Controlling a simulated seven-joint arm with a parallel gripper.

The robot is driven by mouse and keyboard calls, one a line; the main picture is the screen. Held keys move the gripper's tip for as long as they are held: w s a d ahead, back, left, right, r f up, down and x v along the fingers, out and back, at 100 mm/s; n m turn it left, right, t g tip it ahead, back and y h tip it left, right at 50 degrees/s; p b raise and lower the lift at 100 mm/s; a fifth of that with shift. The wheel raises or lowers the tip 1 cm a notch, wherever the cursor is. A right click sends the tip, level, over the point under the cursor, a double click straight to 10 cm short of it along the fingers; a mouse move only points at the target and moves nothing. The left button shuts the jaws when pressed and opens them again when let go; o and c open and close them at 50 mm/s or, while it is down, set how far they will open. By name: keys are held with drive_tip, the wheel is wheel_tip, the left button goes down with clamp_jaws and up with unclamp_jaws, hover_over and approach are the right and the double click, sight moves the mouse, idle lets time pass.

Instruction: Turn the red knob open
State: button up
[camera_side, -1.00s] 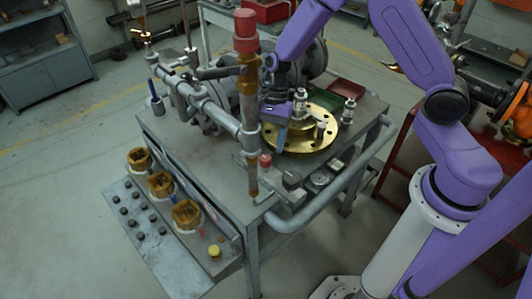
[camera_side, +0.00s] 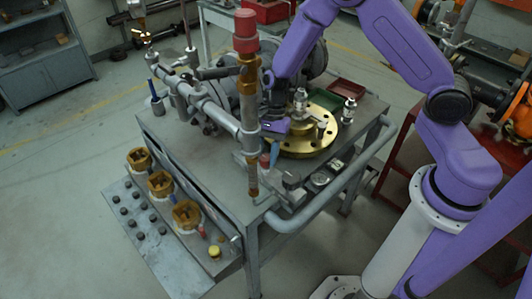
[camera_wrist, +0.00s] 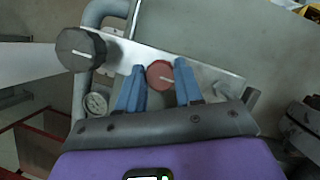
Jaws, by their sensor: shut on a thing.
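The red knob (camera_wrist: 160,74) sits on a light metal block in the wrist view, with a white line running from its middle toward the right and slightly down. My gripper (camera_wrist: 161,76) has one blue finger on each side of the knob and is shut on it. In the side view my gripper (camera_side: 273,152) is low at the near edge of the bench, by the small red knob (camera_side: 264,160), which the fingers partly hide.
A dark grey knob (camera_wrist: 80,50) with a white line stands left of the red one, near a round gauge (camera_wrist: 96,103). A tall pipe with a red cap (camera_side: 246,30) rises close beside my gripper. A brass flange (camera_side: 318,145) lies behind it.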

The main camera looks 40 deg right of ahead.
drive_tip(key=shift+n, duration=0.3)
drive_tip(key=n+g+h, duration=0.1)
drive_tip(key=n, duration=0.2)
drive_tip(key=shift+w+a+n, duration=0.1)
drive_tip(key=shift+n, duration=0.2)
drive_tip(key=n, duration=0.2)
drive_tip(key=n+g+h, duration=0.1)
drive_tip(key=n, duration=0.1)
drive_tip(key=shift+n+h, duration=0.3)
drive_tip(key=n+h, duration=0.1)
drive_tip(key=n, duration=0.3)
drive_tip(key=shift+a+n+g+h, duration=0.15)
drive_tip(key=shift+n+g+h, duration=0.15)
drive_tip(key=shift+h, duration=0.1)
drive_tip(key=shift+n+h, duration=0.8)
drive_tip(key=shift+n, duration=1.4)
drive_tip(key=shift+t, duration=0.4)
drive_tip(key=o, duration=1)
drive_tip(key=shift+o, duration=0.2)
drive_tip(key=shift+a+r, duration=0.1)
drive_tip(key=shift+r, duration=0.05)
